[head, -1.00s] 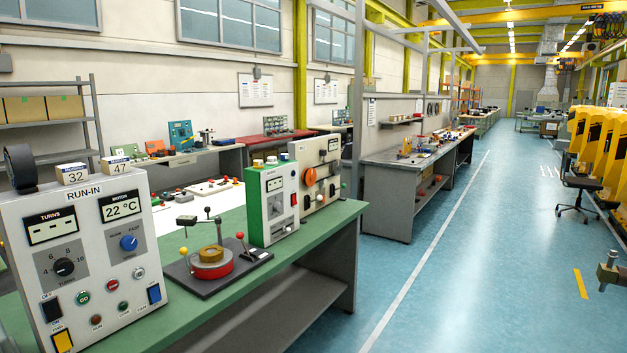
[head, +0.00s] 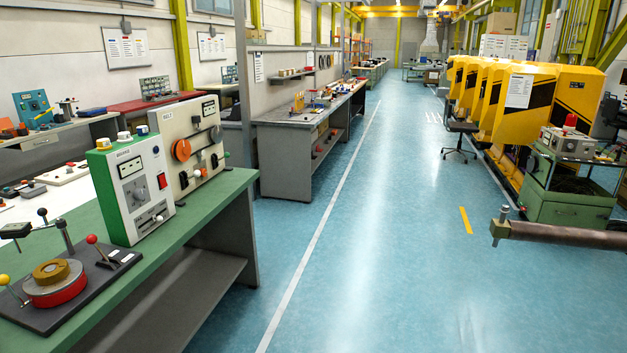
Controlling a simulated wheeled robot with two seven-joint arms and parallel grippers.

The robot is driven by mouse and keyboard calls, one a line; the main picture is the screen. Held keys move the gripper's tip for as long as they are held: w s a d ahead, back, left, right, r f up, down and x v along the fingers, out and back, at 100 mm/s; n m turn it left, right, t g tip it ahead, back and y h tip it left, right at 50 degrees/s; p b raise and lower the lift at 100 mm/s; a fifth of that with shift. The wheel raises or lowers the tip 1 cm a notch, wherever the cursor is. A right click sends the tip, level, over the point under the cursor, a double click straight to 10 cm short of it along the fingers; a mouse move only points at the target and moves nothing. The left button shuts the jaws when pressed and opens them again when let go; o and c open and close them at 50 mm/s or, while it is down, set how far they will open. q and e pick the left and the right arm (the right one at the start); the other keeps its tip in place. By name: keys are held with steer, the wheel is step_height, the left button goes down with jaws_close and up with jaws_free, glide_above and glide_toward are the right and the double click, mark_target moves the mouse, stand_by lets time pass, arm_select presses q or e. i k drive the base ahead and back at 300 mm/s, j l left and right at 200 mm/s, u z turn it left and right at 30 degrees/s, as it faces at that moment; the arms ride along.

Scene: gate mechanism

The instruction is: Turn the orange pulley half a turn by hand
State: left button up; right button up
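The orange pulley (head: 181,150) is a small disc on the upright front of a cream-coloured machine (head: 188,145) at the far end of the green bench, left of the middle. A dark knob or pulley sits up and to its right, and a white knob sits below on the same panel. The pulley is unobstructed, and nothing touches it that I can see. Neither of my grippers shows in the head view.
A green-and-white machine (head: 133,188) stands just in front of the cream one. A red turntable device (head: 55,285) lies nearer on the green bench (head: 165,250). A brown pipe (head: 565,235) juts in at right. The blue floor aisle (head: 350,260) is clear.

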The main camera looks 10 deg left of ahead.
mark_target(183, 148)
steer(key=i+u, duration=0.1)
steer(key=i, duration=0.6)
steer(key=i+u, duration=0.1)
steer(key=i, duration=0.65)
steer(key=i+l+u, duration=0.1)
steer(key=i, duration=0.6)
